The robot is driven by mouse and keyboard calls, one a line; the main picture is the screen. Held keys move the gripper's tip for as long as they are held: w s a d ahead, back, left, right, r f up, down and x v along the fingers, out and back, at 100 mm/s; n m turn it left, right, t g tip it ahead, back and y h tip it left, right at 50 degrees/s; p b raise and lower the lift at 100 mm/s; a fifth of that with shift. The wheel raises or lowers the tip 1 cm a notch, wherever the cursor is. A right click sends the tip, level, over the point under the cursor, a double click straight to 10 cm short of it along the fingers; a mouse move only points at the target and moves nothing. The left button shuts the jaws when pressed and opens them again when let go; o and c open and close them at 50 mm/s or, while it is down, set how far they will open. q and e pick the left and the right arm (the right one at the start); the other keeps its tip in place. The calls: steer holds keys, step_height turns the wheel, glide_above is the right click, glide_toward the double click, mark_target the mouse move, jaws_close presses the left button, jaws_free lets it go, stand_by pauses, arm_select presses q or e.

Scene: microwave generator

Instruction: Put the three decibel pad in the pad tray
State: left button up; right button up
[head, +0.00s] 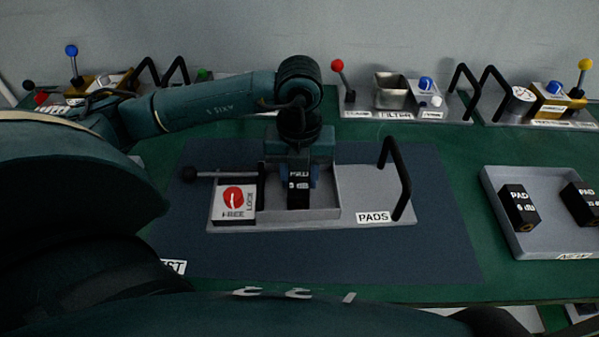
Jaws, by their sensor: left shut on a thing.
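The pad tray (325,213), a grey tray with a PADS label, sits on the dark blue mat in the middle of the head view. My left gripper (299,178) points down over its open compartment. It is shut on a black pad (299,196) with white lettering, held upright between blue fingers. The pad's number is small and hard to read. The pad's lower end is inside the compartment's outline; I cannot tell whether it touches the floor. My right gripper is not in view.
A black handle (396,178) rises at the tray's right end; a black-knobbed rod and a red lock dial (233,197) are at its left. A NEW tray (545,246) at right holds two black pads (519,207). Modules with coloured levers line the back. The mat's right side is clear.

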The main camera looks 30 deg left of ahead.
mark_target(299, 175)
arm_select(q)
steer(key=shift+f, duration=0.15)
steer(key=o, duration=1)
steer(key=shift+o, duration=0.2)
step_height(299, 175, up, 12)
steer(key=shift+r, duration=0.2)
